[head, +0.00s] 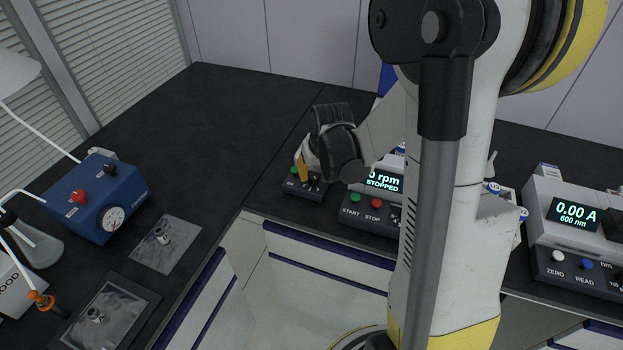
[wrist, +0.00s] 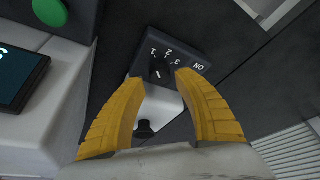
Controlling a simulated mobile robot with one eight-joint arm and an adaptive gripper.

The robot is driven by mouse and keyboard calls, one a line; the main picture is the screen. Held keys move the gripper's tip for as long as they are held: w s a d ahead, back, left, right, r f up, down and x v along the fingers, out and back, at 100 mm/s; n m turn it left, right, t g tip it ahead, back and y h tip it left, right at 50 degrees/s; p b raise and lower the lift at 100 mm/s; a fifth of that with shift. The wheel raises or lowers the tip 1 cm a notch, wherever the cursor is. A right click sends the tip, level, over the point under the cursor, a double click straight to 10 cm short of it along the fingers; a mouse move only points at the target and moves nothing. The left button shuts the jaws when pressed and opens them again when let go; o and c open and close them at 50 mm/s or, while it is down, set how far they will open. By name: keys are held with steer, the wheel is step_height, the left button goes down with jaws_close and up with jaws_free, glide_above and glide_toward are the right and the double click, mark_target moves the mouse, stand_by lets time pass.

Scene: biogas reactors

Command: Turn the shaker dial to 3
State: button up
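The shaker dial (wrist: 159,71) is a small dark knob on a dark control box, with the marks 1, 2 and 3 around it and an ON label to the right. A short white line shows on the knob, but I cannot tell which mark it is set to. My gripper (wrist: 160,78) has its two yellow fingers apart, one on each side of the dial in the wrist view; contact is unclear. In the head view the gripper hangs over the small control box (head: 303,190), with one yellow finger showing and the dial mostly hidden.
A unit with a display reading 0 rpm STOPPED (head: 384,182) stands close right of the small box. A spectrometer-like unit (head: 573,230) is farther right. A blue gauge box (head: 96,197) stands at left. The black benchtop (head: 200,125) between is clear.

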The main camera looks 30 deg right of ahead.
steer(key=shift+b+x, duration=0.3)
steer(key=shift+x, duration=1)
jaws_close()
